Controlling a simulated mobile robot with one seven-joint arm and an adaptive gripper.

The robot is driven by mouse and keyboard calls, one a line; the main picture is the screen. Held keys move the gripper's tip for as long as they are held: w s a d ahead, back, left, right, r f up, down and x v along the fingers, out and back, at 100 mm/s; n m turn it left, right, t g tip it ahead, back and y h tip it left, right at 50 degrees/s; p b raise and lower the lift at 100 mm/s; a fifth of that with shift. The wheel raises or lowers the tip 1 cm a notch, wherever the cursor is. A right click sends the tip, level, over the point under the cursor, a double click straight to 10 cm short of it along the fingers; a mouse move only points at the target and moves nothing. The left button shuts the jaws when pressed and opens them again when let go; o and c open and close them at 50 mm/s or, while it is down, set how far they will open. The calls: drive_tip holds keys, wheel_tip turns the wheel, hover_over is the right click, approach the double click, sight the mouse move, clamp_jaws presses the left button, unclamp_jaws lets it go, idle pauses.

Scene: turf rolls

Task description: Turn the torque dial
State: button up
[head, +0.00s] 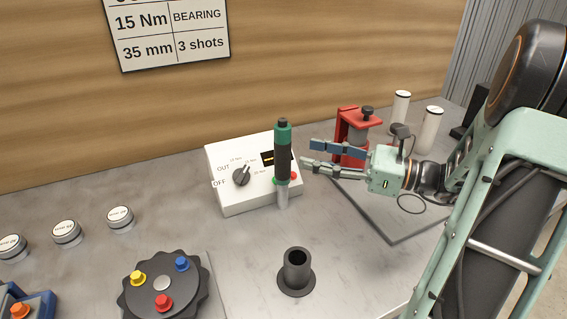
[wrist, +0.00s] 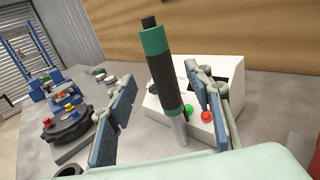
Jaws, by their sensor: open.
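The torque dial (head: 241,177) is a black knob on the sloped face of a white control box (head: 228,202), beside small Nm marks. Its pointer seems to lean up and right; the exact setting is too small to read. A green and black driver (head: 283,150) with a pale lower end stands upright in front of the box's right part. My gripper (head: 307,154) is open and empty, right of the driver and apart from the dial. In the wrist view, the driver (wrist: 166,75) shows between my fingers and covers part of the box (wrist: 231,75); the dial is not clear there.
A red button (head: 293,175) is on the box. A black flanged holder (head: 296,270) stands in front. A black round fixture with coloured knobs (head: 163,284) is at front left. A red press-like stand (head: 350,135) and white cylinders (head: 431,130) are behind my gripper.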

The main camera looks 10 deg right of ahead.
sight(283, 149)
drive_tip(key=x, duration=0.8)
drive_tip(key=shift+f, duration=0.2)
clamp_jaws()
